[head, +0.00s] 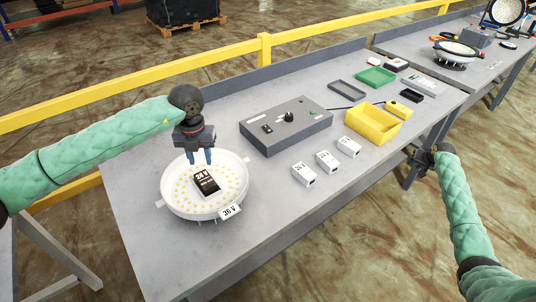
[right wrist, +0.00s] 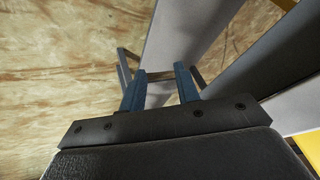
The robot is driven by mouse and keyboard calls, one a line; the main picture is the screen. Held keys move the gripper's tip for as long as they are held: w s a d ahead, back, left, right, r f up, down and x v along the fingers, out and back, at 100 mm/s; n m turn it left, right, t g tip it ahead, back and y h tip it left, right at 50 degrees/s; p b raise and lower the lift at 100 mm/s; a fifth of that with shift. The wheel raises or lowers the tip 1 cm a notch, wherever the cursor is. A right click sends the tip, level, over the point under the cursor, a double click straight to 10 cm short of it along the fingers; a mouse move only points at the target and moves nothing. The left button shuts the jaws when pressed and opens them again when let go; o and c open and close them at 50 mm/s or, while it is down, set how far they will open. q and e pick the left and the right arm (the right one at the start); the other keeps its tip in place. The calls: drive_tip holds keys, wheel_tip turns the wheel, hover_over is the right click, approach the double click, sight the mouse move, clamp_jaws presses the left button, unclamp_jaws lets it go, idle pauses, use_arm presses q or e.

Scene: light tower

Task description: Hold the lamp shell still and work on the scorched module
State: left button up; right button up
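The lamp shell (head: 174,205) is a round white dish with yellow dots inside, at the near left of the table in the head view. A black module (head: 206,182) marked 24 V sits in it; I take it to be the scorched module. A white 36 V tag (head: 230,211) is at the shell's near right rim. My left gripper (head: 200,161) points down over the shell's far rim, fingers apart; I cannot tell whether they touch it. My right gripper (head: 420,158) is beside the table's front edge, away from the shell. In the right wrist view (right wrist: 160,71) its fingers are apart with nothing held.
Three white modules (head: 327,162) stand in a row on the grey table (head: 270,225). Behind them are a grey box with a knob (head: 286,125) and a yellow bin (head: 373,124). A green tray (head: 376,77) lies farther back. A yellow rail (head: 264,48) runs behind the table.

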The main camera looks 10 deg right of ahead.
drive_tip(key=w+d+r+m+t, duration=0.1)
drive_tip(key=w+d+r, duration=0.2)
drive_tip(key=r, duration=0.6)
drive_tip(key=w+d+r+t, duration=0.15)
drive_tip(key=w+r, duration=0.25)
drive_tip(key=r, duration=0.6)
drive_tip(key=w+a+r+n+g+y, duration=0.1)
drive_tip(key=w+a+r, duration=0.2)
drive_tip(key=a, duration=0.6)
drive_tip(key=w+a+r+n+g+y, duration=0.1)
drive_tip(key=w+a+r, duration=0.15)
drive_tip(key=a, duration=0.75)
drive_tip(key=w+a+r+n+y, duration=0.15)
drive_tip(key=w+a, duration=0.25)
drive_tip(key=a, duration=0.5)
drive_tip(key=a+r+n+g, duration=0.1)
drive_tip(key=a+r+g, duration=0.1)
drive_tip(key=a, duration=1.4)
drive_tip(key=n+g+h, duration=0.3)
drive_tip(key=n+g, duration=0.2)
hover_over(247, 170)
wheel_tip(247, 170, down, 3)
drive_tip(key=shift+w+d+f+y, duration=0.1)
drive_tip(key=shift+y, duration=0.15)
drive_tip(key=shift+s+f, duration=0.2)
drive_tip(key=shift+f, duration=0.3)
drive_tip(key=shift+w+f, duration=0.1)
drive_tip(key=shift+f, duration=3.3)
